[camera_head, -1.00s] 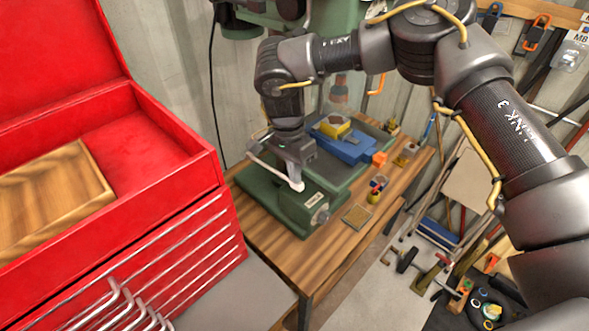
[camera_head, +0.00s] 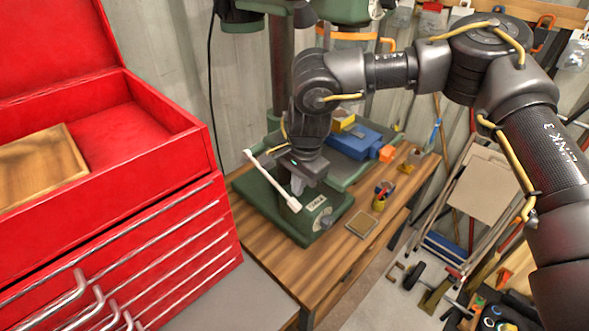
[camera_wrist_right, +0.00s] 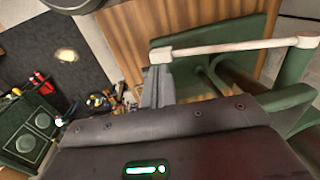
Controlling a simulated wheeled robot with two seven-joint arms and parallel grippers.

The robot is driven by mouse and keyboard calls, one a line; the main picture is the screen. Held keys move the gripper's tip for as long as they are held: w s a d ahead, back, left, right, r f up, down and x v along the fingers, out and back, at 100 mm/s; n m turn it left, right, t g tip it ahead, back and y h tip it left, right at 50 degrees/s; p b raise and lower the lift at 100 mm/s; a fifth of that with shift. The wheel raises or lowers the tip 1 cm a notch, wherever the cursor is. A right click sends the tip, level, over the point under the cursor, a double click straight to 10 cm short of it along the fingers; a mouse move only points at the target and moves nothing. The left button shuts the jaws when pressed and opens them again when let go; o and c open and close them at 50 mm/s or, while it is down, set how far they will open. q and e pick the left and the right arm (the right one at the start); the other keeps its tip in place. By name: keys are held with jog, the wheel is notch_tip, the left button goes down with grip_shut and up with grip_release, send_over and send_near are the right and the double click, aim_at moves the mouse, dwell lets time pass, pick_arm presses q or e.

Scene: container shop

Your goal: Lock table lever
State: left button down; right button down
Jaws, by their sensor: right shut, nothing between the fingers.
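The table lever (camera_head: 272,181) is a thin white bar with thicker ends, slanting across the left side of the green drill press base (camera_head: 320,219). In the right wrist view the lever (camera_wrist_right: 235,47) runs nearly level across the upper right. My right gripper (camera_head: 298,186) points down just behind the lever's near end in the head view. Its fingers (camera_wrist_right: 157,88) are shut and empty, close beside the lever's left end in the wrist view; I cannot tell whether they touch it. My left gripper is out of view.
The base stands on a wooden table (camera_head: 265,255). A red tool chest (camera_head: 150,235) fills the left. Tools and a stool crowd the right.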

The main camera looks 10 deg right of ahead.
jog(key=shift+s+d+r, duration=0.1)
jog(key=shift+s, duration=0.05)
jog(key=s+d+r, duration=0.1)
jog(key=s+r, duration=0.1)
jog(key=r, duration=0.4)
jog(key=s+d+r, duration=0.1)
jog(key=s+r, duration=0.1)
jog(key=r, duration=0.5)
jog(key=shift+d+b, duration=0.3)
jog(key=shift+b, duration=0.1)
